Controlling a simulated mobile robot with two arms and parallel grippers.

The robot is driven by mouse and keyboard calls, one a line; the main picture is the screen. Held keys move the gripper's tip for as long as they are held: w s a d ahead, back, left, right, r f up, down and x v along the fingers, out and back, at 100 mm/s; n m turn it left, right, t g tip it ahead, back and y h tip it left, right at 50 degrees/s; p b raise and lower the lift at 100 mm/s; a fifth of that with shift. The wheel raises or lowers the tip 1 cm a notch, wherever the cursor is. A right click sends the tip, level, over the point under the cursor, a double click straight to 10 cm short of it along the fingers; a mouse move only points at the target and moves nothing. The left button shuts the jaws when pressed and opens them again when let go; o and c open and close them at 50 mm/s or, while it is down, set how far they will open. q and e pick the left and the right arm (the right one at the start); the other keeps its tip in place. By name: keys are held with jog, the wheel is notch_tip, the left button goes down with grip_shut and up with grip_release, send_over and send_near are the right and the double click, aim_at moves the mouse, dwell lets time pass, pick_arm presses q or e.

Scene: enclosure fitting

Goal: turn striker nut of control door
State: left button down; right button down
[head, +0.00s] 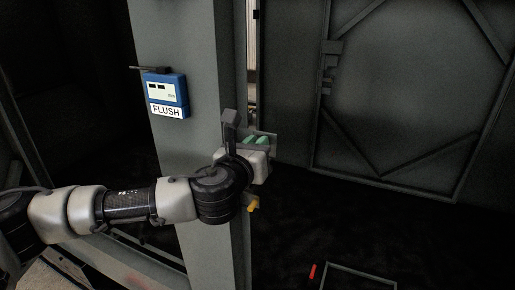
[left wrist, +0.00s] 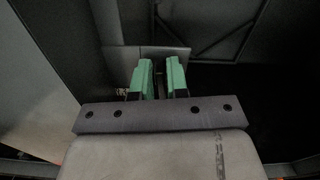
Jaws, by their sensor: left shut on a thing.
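My left gripper (head: 258,141) reaches to the edge of the grey post (head: 180,45) in the head view. In the left wrist view its two green fingers (left wrist: 160,80) are closed on a small dark part between them, which I take to be the striker nut; the fingers hide most of it. A grey plate (left wrist: 178,54) lies just beyond the fingertips. A small ridged, thread-like piece (left wrist: 121,91) shows left of the left finger. A dark grey door (head: 400,95) with diagonal braces stands at the right; I cannot tell whether it is the control door. My right gripper is out of view.
A blue box (head: 166,90) with a FLUSH label is on the post, above my left arm. A narrow bright gap (head: 252,60) shows beside the post. A small red object (head: 312,271) and a dark frame (head: 358,277) lie on the dark floor, which is otherwise largely clear.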

pick_arm(q)
jog(key=n, duration=0.1)
jog(key=n+b, duration=0.1)
jog(key=n, duration=0.1)
jog(key=shift+a+f+n+b, duration=0.15)
jog(key=shift+f+n+b, duration=0.05)
jog(key=shift+n+b, duration=0.1)
jog(key=shift+f+n+b, duration=0.3)
jog(key=shift+n, duration=4.05)
jog(key=shift+f+n+b, duration=0.3)
jog(key=shift+n+b, duration=0.05)
jog(key=shift+n, duration=3.95)
jog(key=shift+f+n+b, duration=0.3)
jog(key=shift+n, duration=4.05)
jog(key=c, duration=1.2)
grip_release()
jog(key=shift+c, duration=0.2)
